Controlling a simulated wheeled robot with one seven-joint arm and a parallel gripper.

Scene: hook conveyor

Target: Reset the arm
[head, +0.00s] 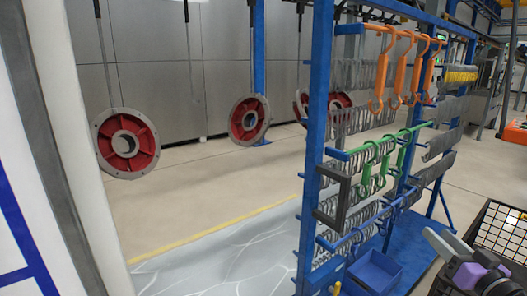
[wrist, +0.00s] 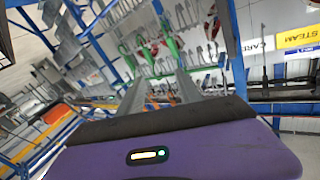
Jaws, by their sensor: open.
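My gripper (head: 441,240) shows at the lower right of the head view, in front of the black wire basket. It also shows in the wrist view (wrist: 158,85), where its two grey fingers stand apart with nothing between them. The purple gripper body fills the bottom of the wrist view. The blue hook rack (head: 316,130) stands left of my gripper in the head view. Orange hooks (head: 381,75) hang on its upper bar and green hooks (head: 366,165) on a lower bar. The green hooks (wrist: 172,48) show beyond my fingers in the wrist view.
A black wire basket (head: 497,222) is close to my gripper at the right. A blue bin (head: 375,270) sits low on the rack. Red and grey round parts (head: 127,143) hang from the conveyor at the left. Floor between the rack and the hanging parts is clear.

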